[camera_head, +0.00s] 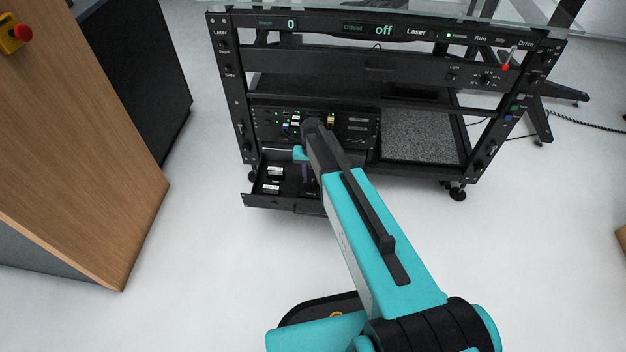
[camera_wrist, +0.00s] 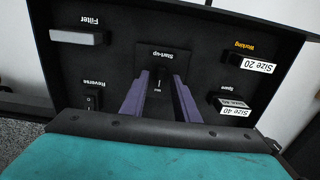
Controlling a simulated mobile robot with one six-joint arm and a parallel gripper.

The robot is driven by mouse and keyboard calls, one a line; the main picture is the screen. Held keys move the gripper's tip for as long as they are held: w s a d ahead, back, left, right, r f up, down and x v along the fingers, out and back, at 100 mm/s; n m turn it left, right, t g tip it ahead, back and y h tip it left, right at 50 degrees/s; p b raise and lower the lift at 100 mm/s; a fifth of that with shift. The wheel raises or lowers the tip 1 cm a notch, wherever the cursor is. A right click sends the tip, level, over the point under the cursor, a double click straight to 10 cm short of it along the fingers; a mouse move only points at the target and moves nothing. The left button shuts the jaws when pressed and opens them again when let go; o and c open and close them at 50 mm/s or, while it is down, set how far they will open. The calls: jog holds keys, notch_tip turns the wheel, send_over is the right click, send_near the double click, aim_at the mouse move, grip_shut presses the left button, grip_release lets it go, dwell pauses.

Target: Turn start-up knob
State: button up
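The start-up knob (camera_wrist: 159,82) is a small dark knob with a light mark, on a black square plate labelled "Start-up" upside down in the wrist view. My gripper (camera_wrist: 162,74) has two purple fingers reaching to this plate, one on each side of the knob. A dark gap shows between the fingers, so they look open; I cannot tell whether they touch the knob. In the head view my gripper (camera_head: 306,173) is over the pulled-out black drawer panel (camera_head: 262,199), and my arm hides the knob there.
The rack frame (camera_head: 240,105) surrounds the drawer; a wooden cabinet (camera_head: 90,130) stands left.

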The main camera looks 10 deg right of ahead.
aim_at(313, 184)
notch_tip(313, 184, up, 12)
jog(key=p, duration=0.2)
jog(key=shift+f, duration=0.25)
jog(key=shift+s, duration=0.1)
dwell(0.3)
jog(key=s+d+n+g+p, duration=0.1)
jog(key=s+n+g+p, duration=0.2)
jog(key=s+p, duration=1.8)
jog(key=s+g, duration=0.2)
jog(key=s, duration=1.8)
jog(key=shift+s+d+r+n, duration=0.25)
jog(key=shift+s+d+n, duration=0.05)
jog(key=shift+d, duration=0.05)
